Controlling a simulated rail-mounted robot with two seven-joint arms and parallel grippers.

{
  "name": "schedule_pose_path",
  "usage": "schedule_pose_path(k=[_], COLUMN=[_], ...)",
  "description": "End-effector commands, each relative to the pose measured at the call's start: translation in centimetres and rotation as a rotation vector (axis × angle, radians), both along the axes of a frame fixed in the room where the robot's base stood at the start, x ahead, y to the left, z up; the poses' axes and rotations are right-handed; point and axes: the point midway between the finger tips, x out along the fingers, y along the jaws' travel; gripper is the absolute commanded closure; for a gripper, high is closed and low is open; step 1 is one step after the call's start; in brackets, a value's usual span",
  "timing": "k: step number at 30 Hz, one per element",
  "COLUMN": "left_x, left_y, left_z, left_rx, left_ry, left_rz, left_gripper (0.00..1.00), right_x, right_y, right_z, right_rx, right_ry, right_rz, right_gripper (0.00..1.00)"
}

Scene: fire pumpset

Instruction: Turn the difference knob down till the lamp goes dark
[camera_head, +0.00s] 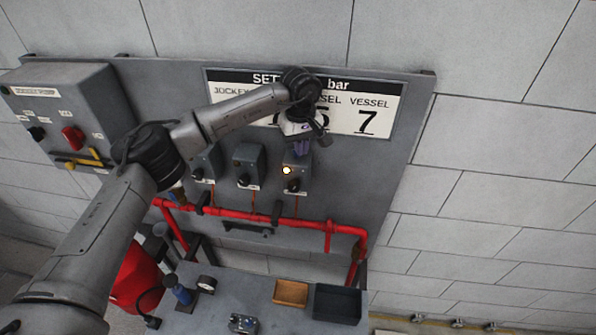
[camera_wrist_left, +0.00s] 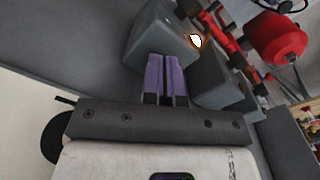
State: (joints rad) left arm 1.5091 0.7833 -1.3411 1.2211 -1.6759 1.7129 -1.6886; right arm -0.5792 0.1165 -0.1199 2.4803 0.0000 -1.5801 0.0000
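Three grey pressure-switch boxes hang on the panel under the setpoint sign. The rightmost box (camera_head: 304,172) carries a lit yellow-white lamp (camera_head: 287,170) and a dark knob (camera_head: 293,185) below it. The knob's label is too small to read. The lit lamp also shows in the left wrist view (camera_wrist_left: 195,41). My left gripper (camera_head: 302,148) is at the top of the rightmost box. Its purple fingers (camera_wrist_left: 165,75) look shut together with nothing visible between them. I cannot tell whether they touch the box. My right gripper is out of view.
Two similar boxes, the middle one (camera_head: 249,165) and the left one (camera_head: 205,165), stand to the left. A red pipe (camera_head: 270,220) runs below them. A grey control cabinet (camera_head: 70,115) is at the left. A bench (camera_head: 225,290) below holds an orange tray (camera_head: 291,293) and a dark tray (camera_head: 337,304).

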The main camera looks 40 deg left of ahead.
Motion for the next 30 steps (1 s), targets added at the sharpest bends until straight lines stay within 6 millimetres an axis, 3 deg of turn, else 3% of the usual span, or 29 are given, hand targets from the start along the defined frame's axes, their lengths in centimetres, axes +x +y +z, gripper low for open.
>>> schedule_pose_path(k=[1,30], left_x=[-0.21,-0.14], left_y=[0.95,0.99], left_z=[-1.66,-1.59], left_rx=[0.016,0.016], left_ry=[0.021,0.021], left_rz=[0.017,0.018], left_gripper=[1.0,1.0], right_x=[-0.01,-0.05], right_y=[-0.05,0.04], right_z=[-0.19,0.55], right_rx=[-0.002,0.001], right_ry=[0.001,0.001], right_rz=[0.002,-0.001], right_gripper=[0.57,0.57])
